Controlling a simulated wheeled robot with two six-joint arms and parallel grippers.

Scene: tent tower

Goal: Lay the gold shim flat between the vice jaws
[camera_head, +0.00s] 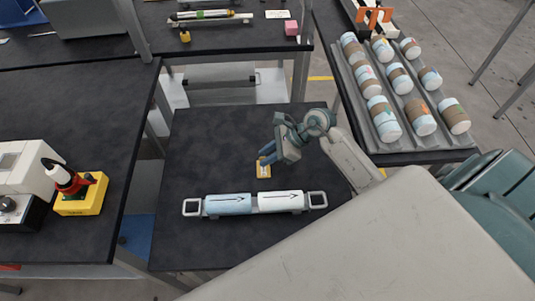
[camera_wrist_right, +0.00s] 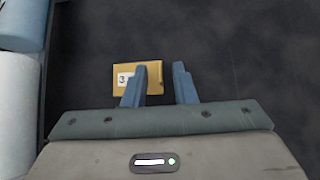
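A small flat gold piece (camera_head: 263,171) lies on the dark middle table, and I take it for the gold shim. In the right wrist view the gold piece (camera_wrist_right: 151,92) carries a white label reading 3. My right gripper (camera_head: 267,158) is over it, pointing down. In the wrist view the two blue fingers of the gripper (camera_wrist_right: 160,68) are apart with dark table between them. The left finger overlaps the gold piece, whose right edge lies just inside the gap. I cannot tell the height above it. I cannot make out vice jaws. My left gripper is not in view.
A carrier with a blue cylinder (camera_head: 228,204) and a white cylinder (camera_head: 280,201) lies in front of the gold piece. A ribbed tray (camera_head: 349,75) of several jars stands right. A yellow stand (camera_head: 83,195) with a red-and-black tool is left. The middle table's left side is clear.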

